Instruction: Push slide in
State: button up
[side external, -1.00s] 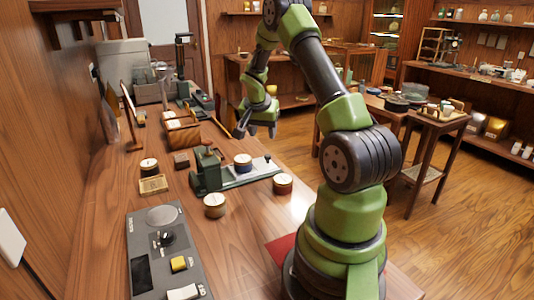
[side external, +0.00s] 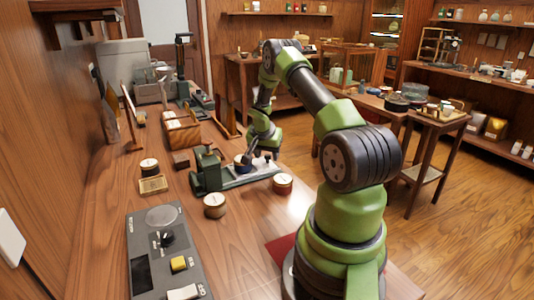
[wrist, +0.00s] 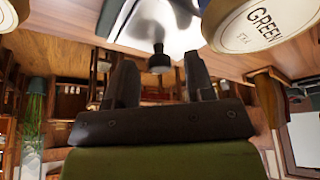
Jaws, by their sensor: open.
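The green press body (side external: 206,168) stands on the bench with its flat metal slide (side external: 245,179) extending out to the right. A tin (side external: 241,163) with a dark blue band sits on the slide, partly hidden by my gripper. My gripper (side external: 261,156) points down over the slide's outer end. In the wrist view the slide (wrist: 180,25) shows at the top, with its dark knob (wrist: 159,61) in line with the gap between the fingers. The fingers (wrist: 160,82) are apart and empty. I cannot tell whether they touch the knob.
Tins stand in front of the slide (side external: 214,205) and at its right (side external: 283,183). A large tin lettered GREEN (wrist: 262,25) shows close by in the wrist view. A grey scale (side external: 165,255) lies nearer the camera. A wooden rack (side external: 181,132) stands behind.

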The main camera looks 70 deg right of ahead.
aim_at(259, 164)
grip_shut()
jog(key=shift+w+a, duration=1.25)
grip_release()
jog(key=shift+r, duration=0.1)
jog(key=v, duration=1)
